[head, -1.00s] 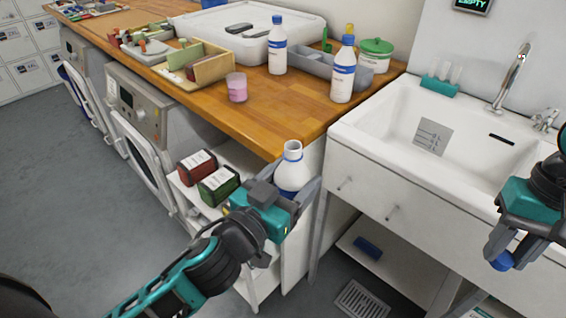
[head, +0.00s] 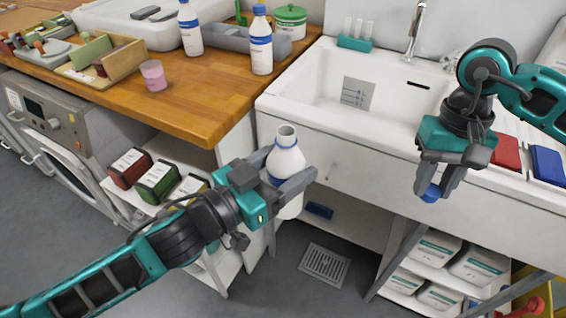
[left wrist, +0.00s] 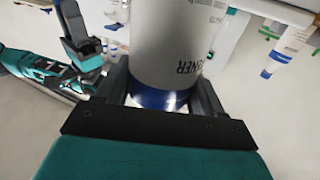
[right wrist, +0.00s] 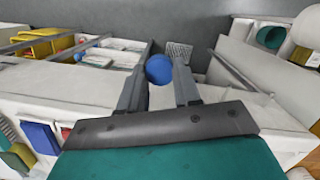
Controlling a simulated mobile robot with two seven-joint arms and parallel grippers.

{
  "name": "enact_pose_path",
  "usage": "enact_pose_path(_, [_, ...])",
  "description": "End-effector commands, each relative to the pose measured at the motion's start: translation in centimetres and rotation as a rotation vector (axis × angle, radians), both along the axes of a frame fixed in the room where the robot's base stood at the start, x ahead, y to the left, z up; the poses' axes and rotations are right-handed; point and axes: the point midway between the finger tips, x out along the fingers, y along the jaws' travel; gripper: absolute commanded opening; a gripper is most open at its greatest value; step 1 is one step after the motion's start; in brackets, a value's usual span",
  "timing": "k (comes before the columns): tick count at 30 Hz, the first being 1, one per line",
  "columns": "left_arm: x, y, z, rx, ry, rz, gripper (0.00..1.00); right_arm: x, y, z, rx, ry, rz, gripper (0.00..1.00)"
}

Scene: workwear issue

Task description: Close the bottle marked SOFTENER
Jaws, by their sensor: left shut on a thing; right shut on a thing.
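A white bottle (head: 286,158) with an open, uncapped neck stands upright in my left gripper (head: 292,186), in front of the gap between the counter and the sink. In the left wrist view the bottle (left wrist: 172,45) fills the space between the fingers, and part of its label shows, ending in "ENER". My left gripper is shut on it. My right gripper (head: 440,190) is shut on a blue cap (head: 431,193), in front of the sink and to the right of the bottle, apart from it. The cap (right wrist: 159,69) also shows between the fingertips in the right wrist view.
Two blue-capped bottles (head: 261,45) stand on the wooden counter (head: 190,105), near a pink cup (head: 153,75). The sink (head: 310,85) lies behind the grippers. Red and green boxes (head: 157,181) sit on a low shelf at left. Air between the grippers is clear.

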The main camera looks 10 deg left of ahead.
Motion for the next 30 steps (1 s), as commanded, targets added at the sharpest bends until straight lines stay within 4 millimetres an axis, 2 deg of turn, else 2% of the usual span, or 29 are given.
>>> enact_pose_path(4, [0.0, 0.0, 0.0, -0.001, -0.001, 0.001, 0.13, 0.2, 0.5, 0.4, 0.001, -0.001, -0.018, 0.05])
enact_pose_path(8, [0.0, 0.0, 0.1, -0.001, -0.001, 0.001, 0.13, 0.9, 2.6, 1.7, 0.002, -0.004, -0.1, 0.05])
enact_pose_path(12, [0.0, 0.0, 0.1, -0.001, -0.002, 0.001, 0.13, 1.9, 6.6, 4.6, 0.002, -0.007, -0.268, 0.05])
enact_pose_path(18, [0.0, 0.0, 0.1, -0.001, -0.002, 0.001, 0.13, 2.3, 12.9, 9.3, 0.002, -0.007, -0.547, 0.05])
enact_pose_path(24, [0.0, 0.0, 0.1, -0.001, -0.002, 0.001, 0.13, 1.2, 18.7, 13.8, 0.0, -0.007, -0.811, 0.05])
enact_pose_path(30, [0.0, 0.0, 0.1, -0.001, -0.002, 0.001, 0.13, -0.2, 22.4, 16.6, -0.001, -0.005, -1.002, 0.05])
